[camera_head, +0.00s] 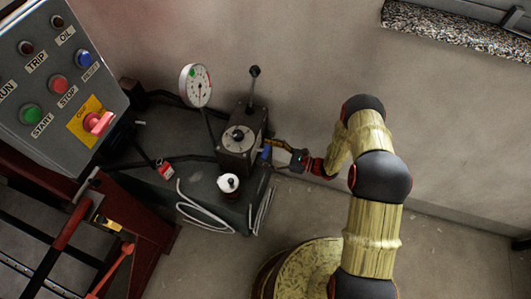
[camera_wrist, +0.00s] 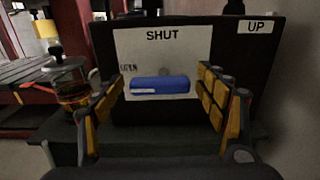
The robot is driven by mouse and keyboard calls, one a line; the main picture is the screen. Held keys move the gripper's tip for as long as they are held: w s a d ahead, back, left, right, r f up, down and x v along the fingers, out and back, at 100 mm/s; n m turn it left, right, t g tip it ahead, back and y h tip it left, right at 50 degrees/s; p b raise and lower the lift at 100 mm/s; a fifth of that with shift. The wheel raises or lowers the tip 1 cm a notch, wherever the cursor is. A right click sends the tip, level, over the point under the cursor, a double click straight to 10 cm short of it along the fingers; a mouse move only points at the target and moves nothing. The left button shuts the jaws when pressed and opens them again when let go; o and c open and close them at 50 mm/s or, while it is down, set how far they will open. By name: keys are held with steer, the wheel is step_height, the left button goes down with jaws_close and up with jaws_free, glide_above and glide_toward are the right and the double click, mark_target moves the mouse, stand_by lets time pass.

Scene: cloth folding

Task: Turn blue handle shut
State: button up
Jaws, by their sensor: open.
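The blue handle (camera_wrist: 160,84) lies horizontal on a white plate (camera_wrist: 135,45) in the wrist view. The plate reads SHUT above the handle and OPEN at its upper left; the handle points sideways, its left end below the OPEN mark. My gripper (camera_wrist: 163,90) is open, with one finger to each side of the handle; I cannot tell whether either touches it. In the head view the handle (camera_head: 266,152) is a small blue spot on the right side of the grey box (camera_head: 238,140), with my gripper (camera_head: 279,148) beside it.
A dark box face carries an UP label (camera_wrist: 258,27) at right. A glass jar (camera_wrist: 68,82) stands at left. In the head view, a gauge (camera_head: 196,86), a lever (camera_head: 253,85), a white-topped pot (camera_head: 228,183) and loose cables crowd the bench (camera_head: 155,195). A control panel (camera_head: 60,75) stands left.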

steer(key=shift+a, duration=0.2)
steer(key=shift+c, duration=0.8)
steer(key=c, duration=1)
